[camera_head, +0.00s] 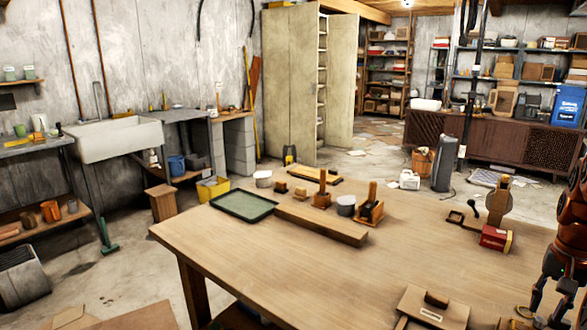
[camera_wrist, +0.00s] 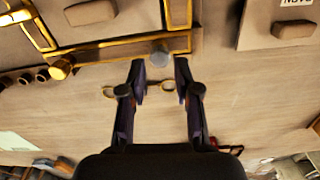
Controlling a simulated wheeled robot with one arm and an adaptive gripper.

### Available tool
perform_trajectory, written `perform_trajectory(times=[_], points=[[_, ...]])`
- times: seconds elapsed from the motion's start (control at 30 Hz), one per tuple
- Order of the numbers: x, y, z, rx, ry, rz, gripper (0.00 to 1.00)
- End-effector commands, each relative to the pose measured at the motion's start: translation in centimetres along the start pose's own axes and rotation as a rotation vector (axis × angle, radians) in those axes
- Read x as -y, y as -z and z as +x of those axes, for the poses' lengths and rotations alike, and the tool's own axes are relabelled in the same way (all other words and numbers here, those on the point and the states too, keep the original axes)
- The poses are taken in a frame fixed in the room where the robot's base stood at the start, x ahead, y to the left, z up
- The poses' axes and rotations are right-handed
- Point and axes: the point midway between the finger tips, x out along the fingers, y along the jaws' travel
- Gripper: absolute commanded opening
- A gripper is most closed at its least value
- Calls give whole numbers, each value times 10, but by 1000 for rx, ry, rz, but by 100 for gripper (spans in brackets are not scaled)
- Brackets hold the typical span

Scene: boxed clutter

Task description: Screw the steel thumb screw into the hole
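My gripper (camera_wrist: 161,66) is open, with its two dark fingers apart and nothing clearly held between them. A small grey metal knob (camera_wrist: 160,54), which looks like the steel thumb screw, is just beyond the fingertips in the wrist view, at the edge of a brass-trimmed wooden piece (camera_wrist: 120,57). I cannot tell whether the knob touches a finger or sits in anything. In the head view my gripper (camera_head: 545,312) is at the right edge, low over the table. The hole cannot be made out.
The wooden table (camera_head: 260,260) is clear in its middle. A board with a block (camera_head: 436,299) lies near the front. A red box (camera_head: 495,238) is at the right. A green tray (camera_head: 244,207), a long beam (camera_head: 320,226) and small wooden fixtures stand toward the back.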

Motion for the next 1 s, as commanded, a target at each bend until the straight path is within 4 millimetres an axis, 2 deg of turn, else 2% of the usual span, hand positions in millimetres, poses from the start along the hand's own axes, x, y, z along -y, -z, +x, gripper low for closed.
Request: perform_trajectory(times=[0.17,0.43,0.67,0.9,1.0], points=[[0,0,0,0,0,0,33],[0,0,0,-1,0,0,61],[0,0,0,-1,0,0,60],[0,0,0,-1,0,0,36],[0,0,0,-1,0,0,36]])
